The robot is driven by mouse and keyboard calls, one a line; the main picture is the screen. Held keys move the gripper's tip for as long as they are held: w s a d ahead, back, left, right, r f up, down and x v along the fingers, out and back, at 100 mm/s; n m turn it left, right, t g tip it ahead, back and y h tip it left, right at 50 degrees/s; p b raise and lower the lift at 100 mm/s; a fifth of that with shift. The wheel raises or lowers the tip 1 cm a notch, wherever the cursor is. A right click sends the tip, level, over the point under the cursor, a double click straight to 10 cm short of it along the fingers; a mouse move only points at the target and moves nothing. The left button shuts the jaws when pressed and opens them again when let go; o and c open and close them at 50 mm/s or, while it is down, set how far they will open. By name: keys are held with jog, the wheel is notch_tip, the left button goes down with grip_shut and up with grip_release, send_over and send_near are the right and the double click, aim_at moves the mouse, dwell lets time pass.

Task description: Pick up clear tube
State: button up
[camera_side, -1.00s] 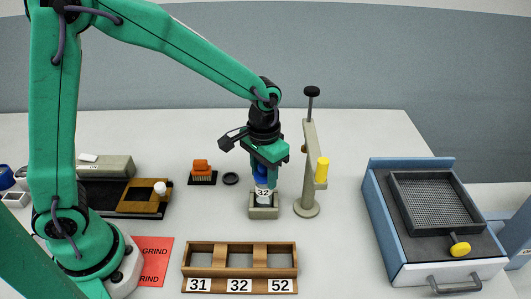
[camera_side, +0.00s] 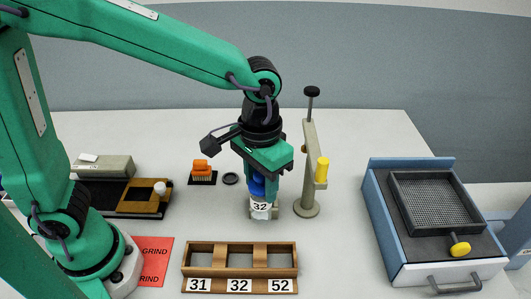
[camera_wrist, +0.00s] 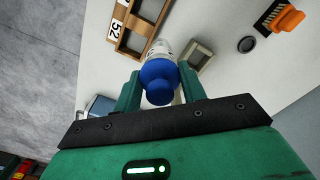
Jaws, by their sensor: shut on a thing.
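The clear tube (camera_side: 260,212) has a blue cap and a white label reading 32. My gripper (camera_side: 263,185) is shut on it around the blue cap, and the tube hangs roughly upright below the fingers. In the wrist view the blue cap (camera_wrist: 159,80) sits between the two green fingers (camera_wrist: 160,88), with the clear body beyond it. The small beige square holder (camera_wrist: 197,55) shows empty beside the tube in the wrist view. In the side view the tube and gripper mostly hide it.
A wooden rack (camera_side: 240,248) with slots labelled 31, 32 and 52 stands in front. A beige post stand (camera_side: 308,170) with a yellow part is close on the right. A blue box with a sieve tray (camera_side: 437,203) stands farther right. An orange brush (camera_side: 202,171) lies behind left.

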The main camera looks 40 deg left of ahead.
jog(key=shift+s+d+r, duration=0.2)
jog(key=shift+s, duration=0.05)
dwell(0.6)
jog(key=shift+s+d, duration=0.15)
jog(key=shift+s, duration=0.1)
jog(key=s+d+n, duration=0.1)
jog(key=s+n, duration=0.1)
jog(key=s, duration=0.6)
jog(key=s+d+n, duration=0.2)
jog(key=s+n, duration=0.1)
jog(key=s, duration=0.5)
jog(key=shift+s+d+r, duration=0.15)
jog(key=shift+s+d, duration=0.1)
jog(key=shift+s, duration=0.15)
jog(key=w+a+f, duration=0.4)
jog(key=w+f, duration=0.7)
